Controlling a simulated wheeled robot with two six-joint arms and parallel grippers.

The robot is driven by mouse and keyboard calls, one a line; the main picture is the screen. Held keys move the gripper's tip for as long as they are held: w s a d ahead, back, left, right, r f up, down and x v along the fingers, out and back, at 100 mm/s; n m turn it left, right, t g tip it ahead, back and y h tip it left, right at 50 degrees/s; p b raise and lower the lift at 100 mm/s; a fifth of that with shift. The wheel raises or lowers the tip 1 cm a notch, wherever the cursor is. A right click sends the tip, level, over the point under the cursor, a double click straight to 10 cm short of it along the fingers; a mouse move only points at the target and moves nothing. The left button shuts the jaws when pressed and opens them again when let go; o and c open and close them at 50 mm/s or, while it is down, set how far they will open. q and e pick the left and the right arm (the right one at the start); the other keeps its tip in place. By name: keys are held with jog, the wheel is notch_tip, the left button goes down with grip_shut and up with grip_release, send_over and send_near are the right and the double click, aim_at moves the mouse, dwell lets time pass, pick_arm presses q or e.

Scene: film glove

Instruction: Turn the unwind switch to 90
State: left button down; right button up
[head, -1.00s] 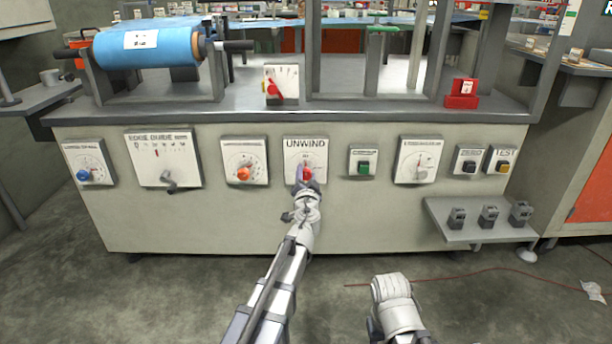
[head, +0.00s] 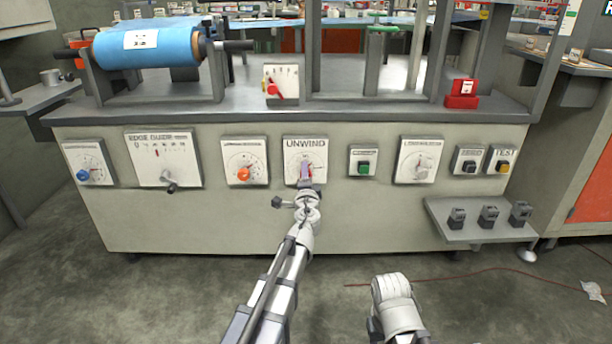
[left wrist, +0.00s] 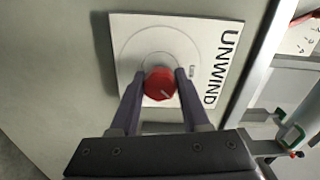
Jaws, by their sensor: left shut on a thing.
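The unwind switch is a red knob (left wrist: 160,84) on a white plate (left wrist: 128,60) marked UNWIND, seen close up in the left wrist view. The plate (head: 291,147) also shows on the machine front in the head view, where my gripper mostly covers the knob. My left gripper (left wrist: 160,88) is shut on the red knob, with a finger on each side. A pale mark runs on the knob's face; I cannot read its angle against the scale. My right arm's end shows low in the head view, but its fingers do not show.
An orange knob (head: 243,174) sits on the plate to the left and a green button (head: 364,168) to the right. A grey shelf (head: 480,232) juts out at lower right. The floor before the machine is mostly clear.

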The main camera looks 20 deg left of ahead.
pick_arm(q)
jog(key=m, duration=0.4)
jog(key=shift+m, duration=2.6)
jog(key=shift+c, duration=1.9)
grip_release()
jog(key=v, duration=0.7)
jog(key=shift+s, duration=0.4)
jog(key=shift+d, duration=0.15)
